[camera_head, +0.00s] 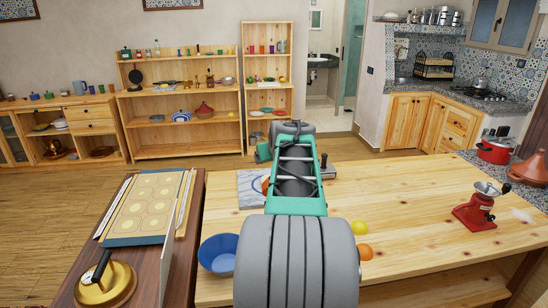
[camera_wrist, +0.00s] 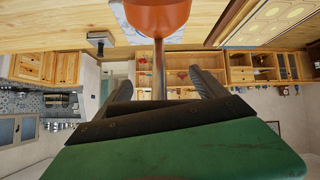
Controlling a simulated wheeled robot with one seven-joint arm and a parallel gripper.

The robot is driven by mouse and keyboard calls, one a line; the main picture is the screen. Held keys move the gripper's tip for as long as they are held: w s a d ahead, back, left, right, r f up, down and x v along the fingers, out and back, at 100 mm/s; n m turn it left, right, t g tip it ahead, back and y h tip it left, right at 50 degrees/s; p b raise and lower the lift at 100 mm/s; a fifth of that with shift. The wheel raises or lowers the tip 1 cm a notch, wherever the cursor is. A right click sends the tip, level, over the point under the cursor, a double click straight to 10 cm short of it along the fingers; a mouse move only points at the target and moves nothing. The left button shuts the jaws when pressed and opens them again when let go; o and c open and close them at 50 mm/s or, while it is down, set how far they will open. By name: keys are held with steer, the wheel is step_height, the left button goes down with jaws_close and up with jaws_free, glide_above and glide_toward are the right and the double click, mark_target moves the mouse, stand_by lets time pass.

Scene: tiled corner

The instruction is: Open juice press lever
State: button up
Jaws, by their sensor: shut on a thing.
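My gripper (camera_wrist: 160,80) shows in the wrist view, with one dark finger on each side of a thin metal rod, the lever (camera_wrist: 158,72). It is shut on this lever; the exact contact is hard to make out. The rod runs to an orange-red rounded body that looks like the juice press (camera_wrist: 157,16), cut off by the top edge of the view. In the head view my arm hides the gripper and most of the press; only a bit of orange (camera_head: 266,186) shows left of the arm, over a marbled board (camera_head: 250,188).
The wooden table (camera_head: 400,205) holds a blue bowl (camera_head: 218,254), a yellow fruit (camera_head: 359,228), an orange fruit (camera_head: 364,252) and a red grinder (camera_head: 476,207). A small grey and black object (camera_head: 327,168) lies right of my arm. The table's middle right is clear.

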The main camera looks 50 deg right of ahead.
steer(key=shift+s+a+f, duration=0.15)
steer(key=shift+s+f, duration=0.05)
steer(key=shift+f, duration=0.65)
steer(key=o, duration=1.7)
steer(key=shift+o, duration=1.3)
steer(key=shift+w+r, duration=0.1)
steer(key=shift+w, duration=0.05)
steer(key=shift+d+r, duration=0.2)
steer(key=shift+r, duration=0.1)
steer(key=b+v, duration=0.2)
steer(key=v, duration=0.5)
steer(key=shift+a+r, duration=0.2)
steer(key=shift+c, duration=0.4)
